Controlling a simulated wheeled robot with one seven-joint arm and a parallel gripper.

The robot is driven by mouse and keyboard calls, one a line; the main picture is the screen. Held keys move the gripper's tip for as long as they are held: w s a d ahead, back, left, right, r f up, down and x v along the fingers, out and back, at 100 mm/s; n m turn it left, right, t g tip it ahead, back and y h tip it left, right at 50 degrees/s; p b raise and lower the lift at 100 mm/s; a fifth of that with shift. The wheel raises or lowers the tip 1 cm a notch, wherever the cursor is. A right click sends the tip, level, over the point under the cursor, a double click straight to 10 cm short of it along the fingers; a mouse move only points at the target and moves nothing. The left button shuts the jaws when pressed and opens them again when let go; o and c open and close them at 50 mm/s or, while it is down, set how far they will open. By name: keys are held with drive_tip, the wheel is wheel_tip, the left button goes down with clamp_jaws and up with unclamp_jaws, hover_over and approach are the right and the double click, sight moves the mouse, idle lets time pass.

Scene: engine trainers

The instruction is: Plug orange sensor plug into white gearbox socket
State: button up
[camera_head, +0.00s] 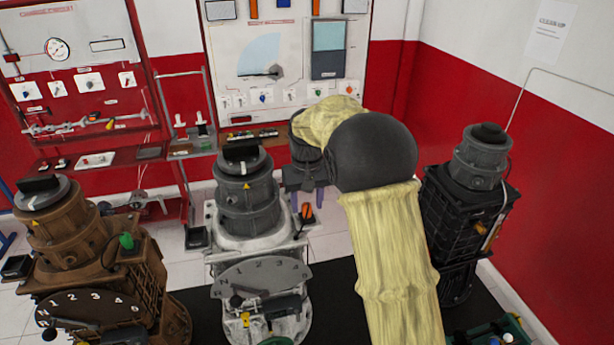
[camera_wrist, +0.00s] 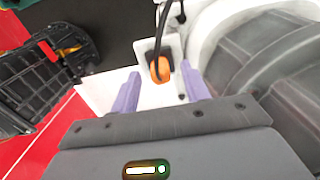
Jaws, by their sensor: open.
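The orange sensor plug (camera_head: 307,212) is at the right side of the white gearbox (camera_head: 213,242), with a dark cable on it. In the wrist view the orange plug (camera_wrist: 160,69) shows over a white plate (camera_wrist: 100,92). My gripper (camera_head: 307,198) is open, pointing down, with its purple fingers on either side of the plug. In the wrist view my gripper (camera_wrist: 160,76) frames the plug with gaps on both sides. I cannot tell how far above it the fingertips are. I cannot make out the white gearbox socket clearly.
A brown gearbox (camera_head: 100,265) with a green plug (camera_head: 126,241) stands left. A black gearbox (camera_head: 462,215) stands right, behind my arm. The white gearbox's dark round housing (camera_wrist: 275,60) is close to my gripper's right in the wrist view. A workbench stands behind.

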wheel_tip(320, 180, up, 17)
drive_tip(key=b, duration=0.2)
drive_tip(key=shift+b, duration=0.35)
drive_tip(key=shift+d+f, duration=0.1)
drive_tip(key=shift+f, duration=0.15)
drive_tip(key=s+d+f+m+t+b, duration=0.1)
drive_tip(key=s+d+f+b, duration=0.25)
drive_tip(key=f, duration=0.55)
drive_tip(key=s+d+f+b, duration=0.2)
drive_tip(key=s+d+f, duration=0.2)
drive_tip(key=f, duration=0.5)
drive_tip(key=s+d+f+m+t+b, duration=0.1)
drive_tip(key=s+d+f+b, duration=0.3)
drive_tip(key=s+f, duration=1)
drive_tip(key=shift+s+f+t, duration=0.3)
drive_tip(key=shift+s+f, duration=0.1)
drive_tip(key=shift+s, duration=0.8)
drive_tip(key=shift+d, duration=0.1)
